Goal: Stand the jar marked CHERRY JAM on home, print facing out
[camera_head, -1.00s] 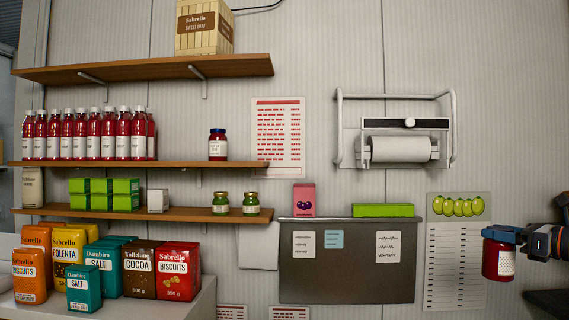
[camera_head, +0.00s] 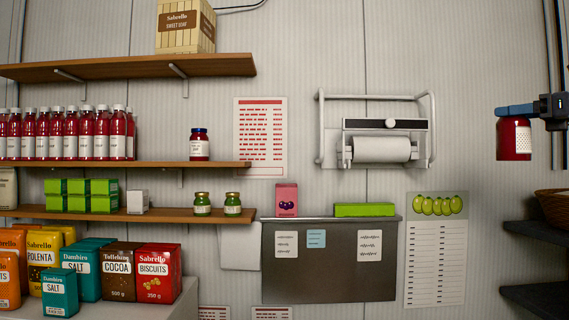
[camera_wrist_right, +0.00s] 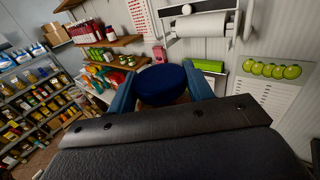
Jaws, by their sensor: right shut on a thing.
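My right gripper (camera_head: 516,110) is shut on a red jar (camera_head: 514,142) with a pale dotted label, held up at the right of the head view, in front of the wall. Its print is too small to read. In the right wrist view the jar's blue lid (camera_wrist_right: 162,84) sits between the two blue fingers. A similar red jar with a blue lid (camera_head: 199,145) stands upright on the middle shelf (camera_head: 180,165), its white label facing out. The word on that label is not legible. My left gripper is not in view.
Red bottles (camera_head: 68,134) fill the left of the middle shelf. The middle shelf has free room between bottles and jar. Dark shelves (camera_head: 535,232) with a basket (camera_head: 553,205) are at right.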

